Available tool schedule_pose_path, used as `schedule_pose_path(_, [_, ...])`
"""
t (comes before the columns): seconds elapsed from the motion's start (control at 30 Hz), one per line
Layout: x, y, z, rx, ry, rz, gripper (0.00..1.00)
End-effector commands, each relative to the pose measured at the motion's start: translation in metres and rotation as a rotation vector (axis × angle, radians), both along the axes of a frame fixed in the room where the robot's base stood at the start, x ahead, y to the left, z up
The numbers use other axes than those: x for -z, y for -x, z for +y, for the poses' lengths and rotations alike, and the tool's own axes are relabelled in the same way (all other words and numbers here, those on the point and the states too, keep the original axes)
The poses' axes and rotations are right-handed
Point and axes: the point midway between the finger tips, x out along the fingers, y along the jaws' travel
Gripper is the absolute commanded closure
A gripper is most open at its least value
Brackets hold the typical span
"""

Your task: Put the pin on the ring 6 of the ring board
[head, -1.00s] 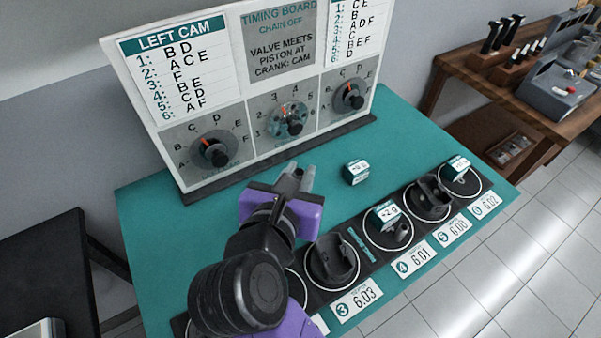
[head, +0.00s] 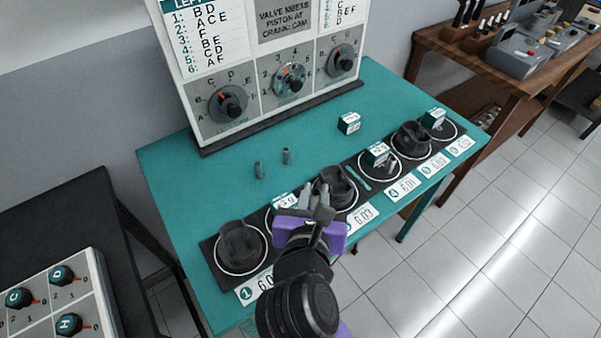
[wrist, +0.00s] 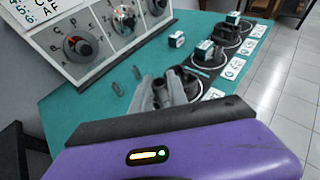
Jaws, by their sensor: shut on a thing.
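My gripper (head: 318,194) is over the ring board (head: 206,246), in front of the piston in ring 3. Its grey fingers are shut on a pin that is mostly hidden between them; they also show in the wrist view (wrist: 164,92). Ring 6 (head: 456,130) is the far right ring, by the 6.02 card. A teal and white block (head: 434,118) stands at it. My gripper is well to the left of ring 6 and apart from it.
Dark pistons stand in ring 1 (head: 240,245), ring 3 and ring 5 (head: 410,138). Blocks stand at rings 2 and 4 (head: 376,153). A loose block (head: 349,122) is on the table behind the board. The timing board (head: 270,120) stands at the back. Open table lies between.

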Motion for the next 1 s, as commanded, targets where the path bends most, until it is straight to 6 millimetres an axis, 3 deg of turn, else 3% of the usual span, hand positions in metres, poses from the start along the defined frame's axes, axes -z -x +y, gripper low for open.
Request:
schedule_pose_path(0.27, [0.053, 0.008, -0.045, -0.050, 0.005, 0.016, 1.00])
schedule_pose_path(0.7, [0.159, 0.043, -0.152, -0.141, -0.009, 0.013, 1.00])
schedule_pose_path(0.8, [0.169, 0.046, -0.163, -0.154, -0.012, 0.012, 1.00])
schedule_pose_path(1.0, [0.172, 0.047, -0.165, -0.158, -0.011, 0.014, 1.00])
